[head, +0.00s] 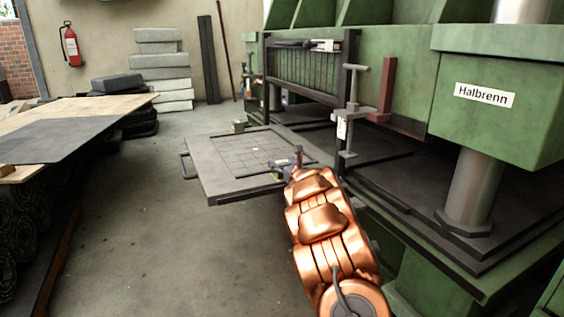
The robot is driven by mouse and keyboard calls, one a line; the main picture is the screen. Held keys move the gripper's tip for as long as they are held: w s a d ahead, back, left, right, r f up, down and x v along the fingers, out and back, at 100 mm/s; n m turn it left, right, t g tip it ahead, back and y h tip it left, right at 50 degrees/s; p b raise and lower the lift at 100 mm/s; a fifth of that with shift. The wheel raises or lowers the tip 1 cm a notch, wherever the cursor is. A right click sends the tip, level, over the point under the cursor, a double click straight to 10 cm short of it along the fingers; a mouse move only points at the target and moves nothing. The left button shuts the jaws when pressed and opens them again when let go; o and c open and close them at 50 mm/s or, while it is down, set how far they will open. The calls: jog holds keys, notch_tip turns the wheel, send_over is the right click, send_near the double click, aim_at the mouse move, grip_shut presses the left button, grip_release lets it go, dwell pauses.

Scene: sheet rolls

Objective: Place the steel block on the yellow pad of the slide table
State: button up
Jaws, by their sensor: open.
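The slide table (222,187) is a grey plate with a grid of lines and a handle on its left side, pulled out from the green press. A small grey block (239,126), possibly the steel block, sits at its far edge. I cannot make out a yellow pad clearly. My copper-coloured arm reaches from the bottom right to the table's right part. My gripper (284,166) is small and dark there, over or near the plate, and open. No held object can be made out, and my arm hides part of the table's right side.
The green press (490,110) with a steel column (474,190) fills the right. A bench with sheets (75,128) and rolls beneath stands at left. Stacked slabs (160,70) and a fire extinguisher (71,45) are at the back. The floor between bench and table is clear.

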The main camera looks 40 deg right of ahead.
jog(key=p+v, duration=0.2)
jog(key=v, duration=0.8)
jog(key=shift+s, duration=0.35)
jog(key=shift+a+r, duration=0.1)
jog(key=shift+a, duration=0.05)
jog(key=s+a+f+m+g+y, duration=0.1)
jog(key=s+a+f+m+g, duration=0.3)
jog(key=s+a+m, duration=0.7)
jog(key=s+a+f+m+g+y, duration=0.1)
jog(key=s+a+m+g, duration=0.55)
jog(key=a, duration=0.75)
jog(key=s+a+f+m+g+y, duration=0.25)
jog(key=s+a+m+g, duration=0.35)
jog(key=a+m, duration=0.65)
jog(key=s+a+m+g+y, duration=0.1)
jog(key=s+a+m+g, duration=0.1)
jog(key=s+a, duration=0.9)
jog(key=s+g, duration=0.1)
jog(key=s, duration=0.2)
jog(key=shift+r+g, duration=0.1)
jog(key=shift+g, duration=0.15)
